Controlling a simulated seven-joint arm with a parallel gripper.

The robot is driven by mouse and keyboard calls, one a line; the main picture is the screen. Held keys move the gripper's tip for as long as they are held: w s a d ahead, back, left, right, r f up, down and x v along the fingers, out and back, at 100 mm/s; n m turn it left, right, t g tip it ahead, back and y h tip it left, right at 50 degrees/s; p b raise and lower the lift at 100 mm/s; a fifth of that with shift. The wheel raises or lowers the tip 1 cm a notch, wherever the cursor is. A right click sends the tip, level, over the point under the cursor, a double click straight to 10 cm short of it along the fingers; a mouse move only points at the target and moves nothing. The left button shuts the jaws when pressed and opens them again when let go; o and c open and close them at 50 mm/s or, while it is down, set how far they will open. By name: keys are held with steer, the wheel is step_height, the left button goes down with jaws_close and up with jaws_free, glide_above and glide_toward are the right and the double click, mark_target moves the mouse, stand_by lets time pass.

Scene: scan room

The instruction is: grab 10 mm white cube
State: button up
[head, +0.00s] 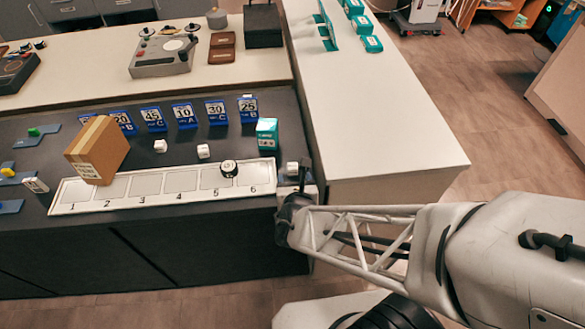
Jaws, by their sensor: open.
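My gripper (302,178) is low at the counter's right end, close to the rightmost white cube. The arm partly hides the fingers, and I cannot tell whether they touch that cube. The gripper is open. A blue card reading 10 A (184,116) stands behind the cubes.
A teal-and-white box (267,133) stands behind 6. A white counter (390,130) borders the right side.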

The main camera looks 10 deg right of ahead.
mark_target(293, 167)
steer(key=shift+x, duration=1.1)
steer(key=shift+w+f, duration=0.1)
steer(key=shift+w, duration=0.05)
steer(key=shift+x, duration=2.45)
steer(key=shift+d, duration=0.1)
steer(key=shift+c, duration=0.3)
steer(key=c, duration=1)
